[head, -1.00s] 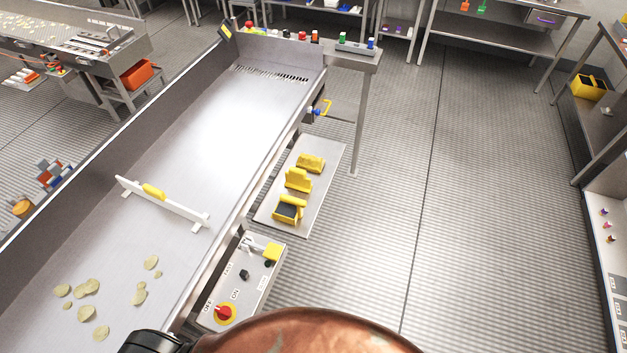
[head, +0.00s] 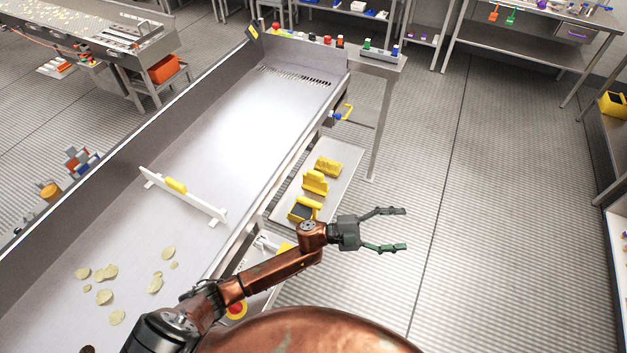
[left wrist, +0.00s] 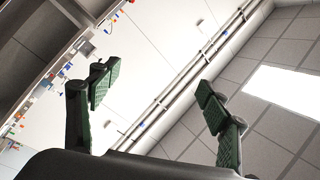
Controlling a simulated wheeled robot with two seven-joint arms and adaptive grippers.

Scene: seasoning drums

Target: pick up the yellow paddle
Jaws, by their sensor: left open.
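Several yellow tools (head: 315,182) lie on a low metal shelf beside the long steel trough. A white bar with a yellow grip (head: 176,185) stands in the trough. I cannot tell for sure which of these is the yellow paddle. My left gripper (head: 405,229) is open and empty, in front of and to the right of the shelf, with its fingers pointing right over the floor. It touches none of the yellow things. My right gripper is not in view.
The steel trough (head: 215,140) holds several pale chips (head: 104,272). A control box with a red knob (head: 236,309) is partly hidden by my left arm. Ribbed floor (head: 480,200) to the right is clear. Metal tables (head: 520,50) stand at the back.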

